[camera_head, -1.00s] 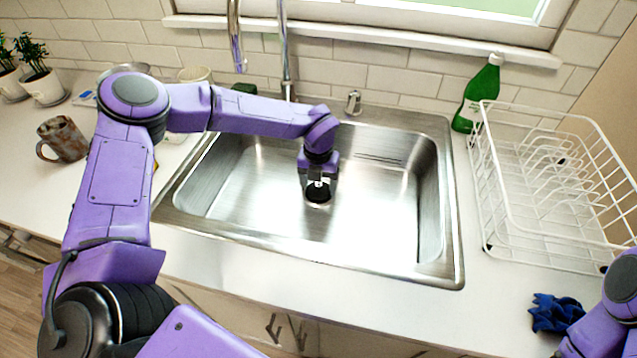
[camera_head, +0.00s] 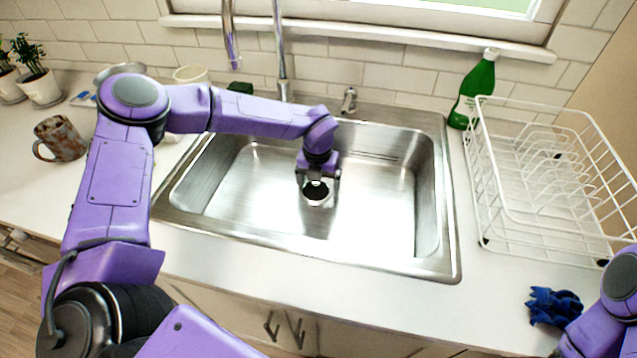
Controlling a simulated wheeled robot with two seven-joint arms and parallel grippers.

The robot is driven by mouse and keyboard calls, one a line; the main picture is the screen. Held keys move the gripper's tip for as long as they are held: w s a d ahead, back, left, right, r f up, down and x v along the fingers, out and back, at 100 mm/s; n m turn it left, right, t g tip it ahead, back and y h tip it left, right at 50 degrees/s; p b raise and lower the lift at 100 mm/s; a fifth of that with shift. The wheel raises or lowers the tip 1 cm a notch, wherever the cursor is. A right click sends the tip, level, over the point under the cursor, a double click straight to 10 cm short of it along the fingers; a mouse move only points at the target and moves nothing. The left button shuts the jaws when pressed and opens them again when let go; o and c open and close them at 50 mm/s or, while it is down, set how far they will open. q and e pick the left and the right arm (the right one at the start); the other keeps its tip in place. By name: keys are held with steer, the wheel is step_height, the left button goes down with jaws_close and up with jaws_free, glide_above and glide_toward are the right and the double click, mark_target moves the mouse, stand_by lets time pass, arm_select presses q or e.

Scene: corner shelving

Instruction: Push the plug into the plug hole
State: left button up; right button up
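The steel sink (camera_head: 255,228) is in the middle of the head view. The plug (camera_head: 316,194) is a small black disc on the basin floor. A bright ring, the rim of the plug hole (camera_head: 316,204), shows around it, so the plug appears to sit within the hole. Whether it is fully down cannot be told. My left gripper (camera_head: 317,182) points down right over the plug. Its fingers look spread apart, with the plug's small pale top between them. My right gripper is out of view; only part of my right arm shows at lower right.
A tap (camera_head: 282,60) rises behind the sink. A white dish rack (camera_head: 540,180) and green bottle (camera_head: 476,92) stand to the right. A blue cloth (camera_head: 553,307) lies at the front right. A brown mug (camera_head: 61,139) stands on the left counter.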

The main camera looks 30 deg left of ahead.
arm_select(q)
steer(key=shift+s+a+f, duration=0.35)
steer(key=shift+s+f, duration=0.05)
steer(key=shift+f, duration=0.25)
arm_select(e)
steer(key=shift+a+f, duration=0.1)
arm_select(q)
steer(key=shift+r, duration=0.3)
steer(key=shift+w+r+p, duration=0.15)
steer(key=shift+r+p, duration=0.5)
steer(key=shift+p, duration=0.1)
steer(key=r, duration=0.1)
steer(key=r+b, duration=0.1)
steer(key=r, duration=0.1)
steer(key=shift+w+a+r, duration=0.2)
steer(key=shift+a+r, duration=0.1)
steer(key=shift+a, duration=0.05)
step_height(320, 180, up, 8)
steer(key=shift+d+b, duration=0.15)
steer(key=shift+b, duration=0.25)
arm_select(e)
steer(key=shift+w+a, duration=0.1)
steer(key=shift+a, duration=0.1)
